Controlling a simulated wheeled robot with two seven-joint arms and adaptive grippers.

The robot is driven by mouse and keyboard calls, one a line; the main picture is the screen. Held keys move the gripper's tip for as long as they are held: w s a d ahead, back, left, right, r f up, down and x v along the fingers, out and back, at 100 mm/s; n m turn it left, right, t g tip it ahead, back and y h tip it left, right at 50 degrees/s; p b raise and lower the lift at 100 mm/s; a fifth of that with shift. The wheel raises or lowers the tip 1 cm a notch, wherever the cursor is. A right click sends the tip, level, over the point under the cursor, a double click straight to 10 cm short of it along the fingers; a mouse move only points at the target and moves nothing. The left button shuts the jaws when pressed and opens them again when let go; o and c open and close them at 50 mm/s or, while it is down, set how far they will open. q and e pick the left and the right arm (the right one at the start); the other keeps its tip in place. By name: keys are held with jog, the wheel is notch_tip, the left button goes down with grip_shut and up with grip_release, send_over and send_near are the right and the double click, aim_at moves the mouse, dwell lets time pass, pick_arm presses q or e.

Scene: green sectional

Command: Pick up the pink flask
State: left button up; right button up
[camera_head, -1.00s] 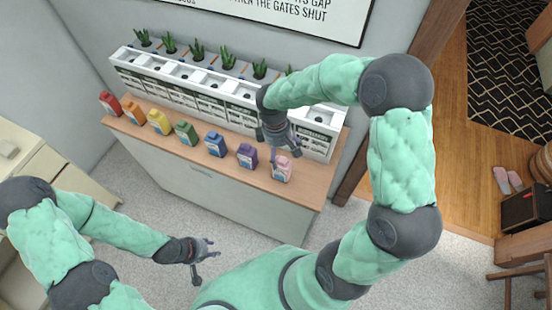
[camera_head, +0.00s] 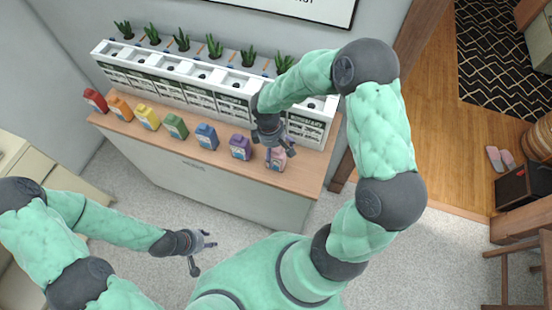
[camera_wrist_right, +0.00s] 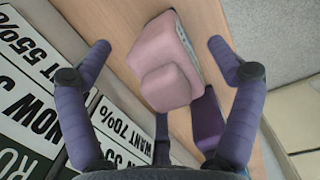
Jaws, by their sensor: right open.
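The pink flask (camera_head: 276,161) stands at the right end of a row of coloured flasks on the wooden counter top (camera_head: 300,178). In the right wrist view the pink flask (camera_wrist_right: 163,62) shows from above, its cap toward the camera, between my open fingers. My right gripper (camera_head: 275,150) is open just above and around it, partly hiding it in the head view. In the right wrist view my right gripper (camera_wrist_right: 163,55) has a finger on each side, with visible gaps to the flask. My left gripper (camera_head: 204,256) is open and empty, low over the carpet.
The purple flask (camera_head: 240,147) stands close to the left of the pink one; several others continue leftward. Behind them is a white planter box (camera_head: 200,83) with printed labels and several plants. Grey carpet (camera_head: 130,180) lies in front of the counter.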

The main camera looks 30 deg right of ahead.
notch_tip(320, 180, down, 2)
jog(key=shift+s+d+f, duration=0.1)
jog(key=c, duration=1.4)
